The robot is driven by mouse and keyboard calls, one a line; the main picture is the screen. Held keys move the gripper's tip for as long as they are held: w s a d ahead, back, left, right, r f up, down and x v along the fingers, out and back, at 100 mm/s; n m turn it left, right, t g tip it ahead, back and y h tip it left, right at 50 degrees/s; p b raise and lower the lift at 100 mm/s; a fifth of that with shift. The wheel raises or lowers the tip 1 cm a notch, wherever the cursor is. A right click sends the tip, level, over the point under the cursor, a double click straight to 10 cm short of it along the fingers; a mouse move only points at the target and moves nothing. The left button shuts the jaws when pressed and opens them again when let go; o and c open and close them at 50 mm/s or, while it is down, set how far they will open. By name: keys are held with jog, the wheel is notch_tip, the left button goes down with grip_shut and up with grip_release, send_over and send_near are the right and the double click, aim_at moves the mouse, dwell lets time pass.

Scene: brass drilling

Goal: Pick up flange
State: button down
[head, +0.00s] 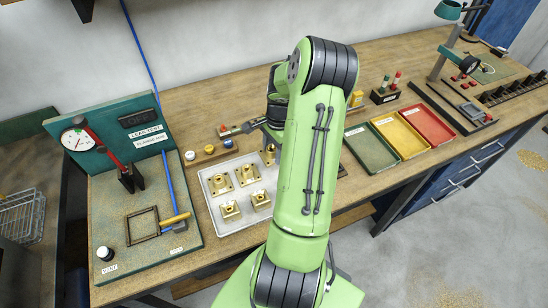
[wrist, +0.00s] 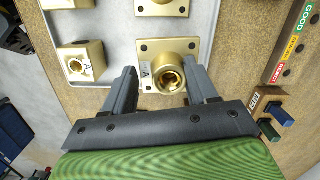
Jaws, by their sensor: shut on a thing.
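In the wrist view, a brass flange (wrist: 166,76) with a square plate, corner holes and a round threaded bore sits between the fingers of my gripper (wrist: 163,88). The gripper is shut on it, one finger at each side. A label reading "A" shows on its left side. The flange lies over the pale tray (wrist: 103,15); I cannot tell whether it still touches the tray floor.
Several other brass parts stand in the tray, one of them a block (wrist: 84,60) left of the gripper. A leak test station (head: 140,225) stands at left. Green (head: 371,146), yellow (head: 400,137) and red (head: 428,125) trays lie at right.

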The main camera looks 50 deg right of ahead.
aim_at(274, 150)
notch_tip(274, 150, up, 5)
jog(key=shift+r, duration=0.2)
jog(key=shift+c, duration=1.9)
grip_release()
